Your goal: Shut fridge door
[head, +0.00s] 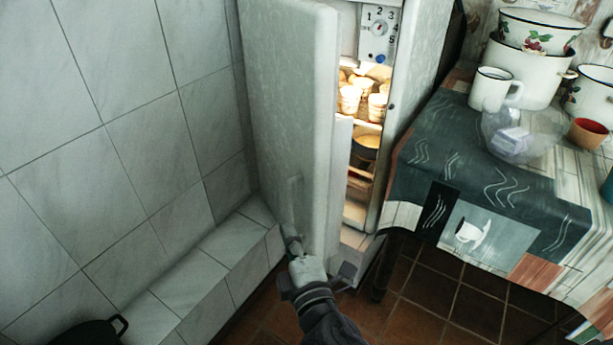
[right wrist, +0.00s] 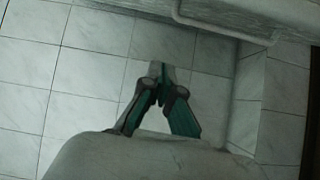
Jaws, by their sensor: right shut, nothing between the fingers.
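The white fridge door (head: 285,110) stands partly open in the head view. Its outer face is toward the tiled wall on the left. The lit fridge (head: 420,60) shows through the gap, with a dial panel (head: 379,30) and cream-coloured tubs (head: 350,98) inside. My right gripper (head: 292,243) is at the lower outer side of the door, beside a pale handle (head: 296,205). In the right wrist view my right gripper (right wrist: 161,76) has its fingers together, with nothing between them. The door handle (right wrist: 222,32) runs along the top right there. I cannot tell whether the gripper touches the door. My left gripper is out of view.
A table with a patterned cloth (head: 480,190) stands right of the fridge, holding enamel pots (head: 525,75), a white mug (head: 494,90) and a red cup (head: 588,133). A tiled ledge (head: 225,243) runs along the left wall. A dark pot (head: 90,332) sits at bottom left.

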